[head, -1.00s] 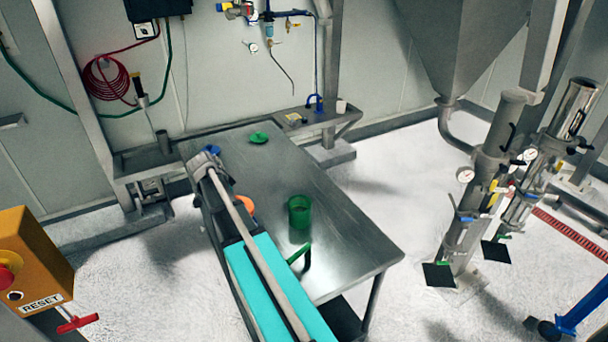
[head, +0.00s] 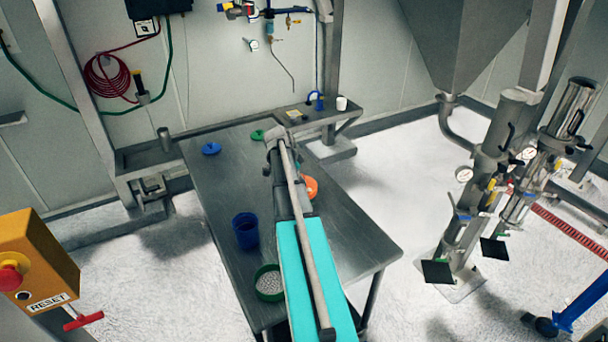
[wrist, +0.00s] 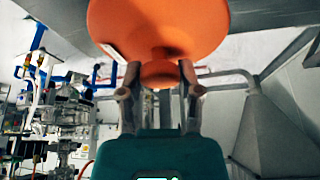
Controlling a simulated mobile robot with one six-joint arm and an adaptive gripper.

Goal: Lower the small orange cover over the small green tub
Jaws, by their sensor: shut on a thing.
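The orange cover (head: 311,187) shows just right of my arm in the head view, above the table. In the wrist view the orange cover (wrist: 158,25) fills the top, and my gripper (wrist: 160,72) is shut on its knob. In the head view my gripper is mostly hidden by the arm. A green tub (head: 259,270) of white granules stands near the table's front left, partly behind my arm. The taller green tub of the earlier frame is hidden now. I cannot tell which green tub is the small one.
A blue tub (head: 246,231) stands on the steel table (head: 352,236), left of my arm. A blue lid (head: 211,149) and a green lid (head: 257,135) lie towards the far end. The table's right front is clear.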

